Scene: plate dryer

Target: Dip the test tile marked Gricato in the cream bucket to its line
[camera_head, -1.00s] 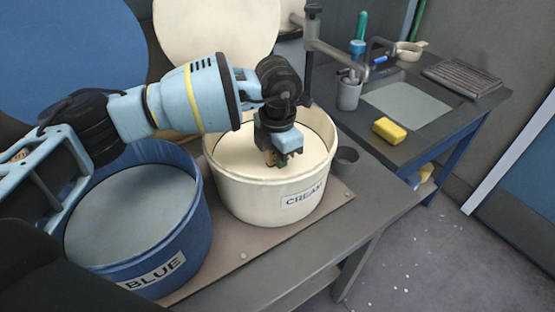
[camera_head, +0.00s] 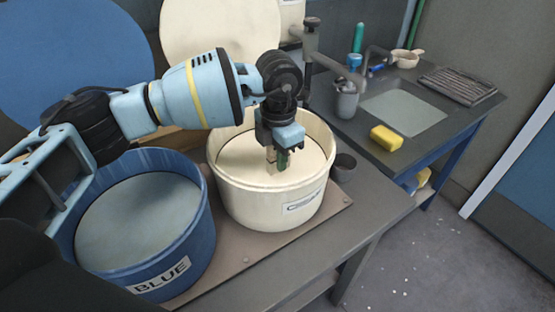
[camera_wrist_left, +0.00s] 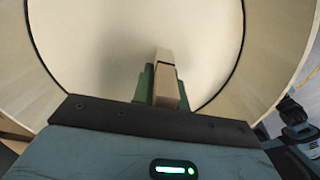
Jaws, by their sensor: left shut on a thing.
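The cream bucket (camera_head: 302,207) stands upright on the bench, filled with pale cream glaze (camera_head: 240,160). My left gripper (camera_head: 277,165) points down inside its rim, over the glaze. It is shut on a narrow tan piece, the test tile (camera_head: 271,155), which also shows in the left wrist view (camera_wrist_left: 163,80) beside a green finger.
A blue bucket (camera_head: 185,262) stands left of the cream one. A small dark cup (camera_head: 343,167) is close on the cream bucket's right. Further right are a yellow sponge (camera_head: 387,138), a grey container (camera_head: 346,100) and a sink (camera_head: 405,112).

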